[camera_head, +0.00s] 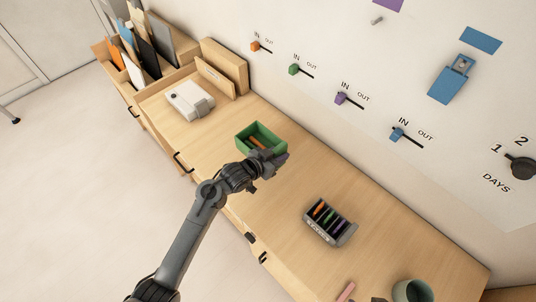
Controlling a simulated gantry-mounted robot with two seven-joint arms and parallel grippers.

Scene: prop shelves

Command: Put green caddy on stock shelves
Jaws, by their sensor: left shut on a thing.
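The green caddy (243,146) is an open box at the middle of the wooden cabinet top, with orange-brown things inside. My left gripper (272,161) is at the caddy's near right edge and shut on it. The gripper hides part of that edge, and I cannot tell if the caddy is clear of the surface. No shelves that I can make out as the stock shelves are in view. My right gripper is not in view.
A dark grey holder (330,223) with coloured cards stands right of the caddy. A white device (190,101) and a wooden file organizer (148,50) are at the left. A grey-green cup (411,291) is at the bottom right. The wall with sliders rises behind.

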